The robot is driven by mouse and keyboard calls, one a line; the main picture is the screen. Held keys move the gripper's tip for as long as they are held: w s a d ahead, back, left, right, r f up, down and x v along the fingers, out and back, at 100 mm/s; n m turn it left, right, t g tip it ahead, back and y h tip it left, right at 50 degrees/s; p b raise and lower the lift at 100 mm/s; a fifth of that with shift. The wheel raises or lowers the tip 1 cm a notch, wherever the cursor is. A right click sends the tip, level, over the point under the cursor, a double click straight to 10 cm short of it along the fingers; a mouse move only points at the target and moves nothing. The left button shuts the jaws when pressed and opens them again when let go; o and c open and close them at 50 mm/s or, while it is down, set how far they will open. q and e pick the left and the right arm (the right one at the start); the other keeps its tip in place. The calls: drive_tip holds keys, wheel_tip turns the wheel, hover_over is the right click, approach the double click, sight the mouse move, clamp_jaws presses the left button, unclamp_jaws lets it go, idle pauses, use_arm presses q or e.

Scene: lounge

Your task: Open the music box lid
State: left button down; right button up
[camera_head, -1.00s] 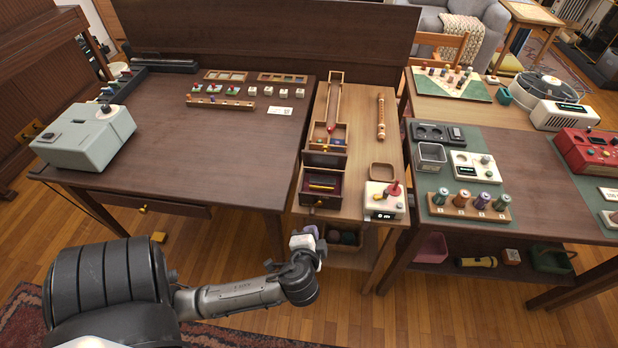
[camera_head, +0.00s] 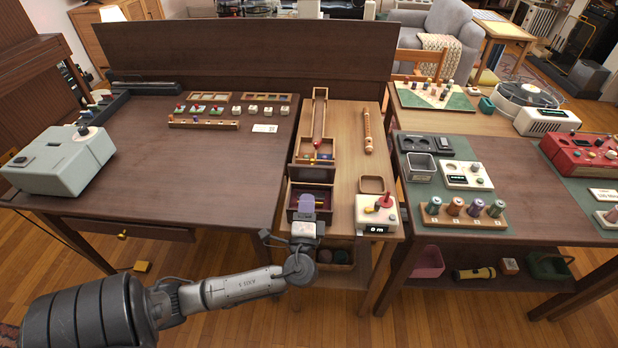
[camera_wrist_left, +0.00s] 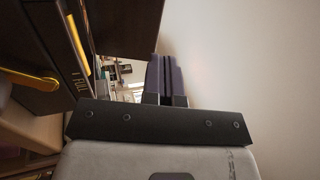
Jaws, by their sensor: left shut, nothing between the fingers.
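A small dark wooden box (camera_head: 325,192) stands at the front left of the narrow light-wood table. In the left wrist view the fingers (camera_wrist_left: 166,76) are shut and empty, beside a dark panel (camera_wrist_left: 125,22). I cannot tell whether the fingers touch the box. My right gripper is not in view.
A cream device with a red knob (camera_head: 376,213) stands right of the box. A wooden track (camera_head: 319,120) runs behind it. A wooden flute-like piece (camera_head: 367,131) lies at right. The large dark table (camera_head: 220,170) is mostly clear toward its front.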

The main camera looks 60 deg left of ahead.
sight(310, 168)
use_arm(q)
drive_tip(key=b+x, duration=0.1)
drive_tip(key=x, duration=0.6)
drive_tip(key=shift+w+a+r, duration=0.1)
drive_tip(key=shift+w, duration=0.05)
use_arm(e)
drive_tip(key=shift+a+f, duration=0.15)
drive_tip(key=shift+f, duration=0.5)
